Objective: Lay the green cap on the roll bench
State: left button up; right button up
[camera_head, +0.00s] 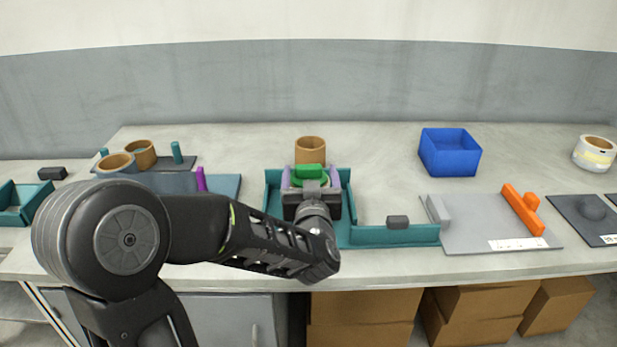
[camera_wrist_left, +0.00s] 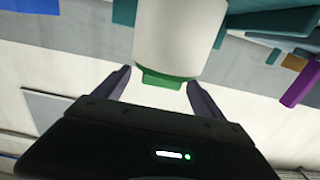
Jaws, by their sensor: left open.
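The green cap (camera_head: 310,172) shows in the head view at the teal walled fixture (camera_head: 395,236), in the middle of the counter. My left gripper (camera_head: 310,180) is open, with one finger on each side of the cap. In the left wrist view, the cap (camera_wrist_left: 166,79) is a green end with a tab on a white cylinder (camera_wrist_left: 180,35). It lies between the open fingertips of my gripper (camera_wrist_left: 159,80), with gaps visible on both sides. My gripper and arm hide part of the fixture. I cannot tell which surface is the roll bench. My right gripper is not in view.
A brown ring (camera_head: 310,148) stands just behind the cap. A blue bin (camera_head: 449,155) is at the back right. A grey board (camera_head: 480,225) with an orange bar (camera_head: 523,209) lies to the right. A purple peg (camera_head: 201,179) stands left.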

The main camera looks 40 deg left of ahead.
aim_at(308, 165)
pick_arm(q)
jog(key=shift+p+x, duration=0.4)
jog(key=shift+x, duration=2.2)
jog(key=shift+s+a+r, duration=0.1)
jog(key=shift+a, duration=0.05)
jog(key=shift+c, duration=0.6)
jog(key=c, duration=1.5)
notch_tip(308, 165, up, 10)
jog(key=shift+r+p, duration=0.1)
jog(key=shift+p, duration=0.6)
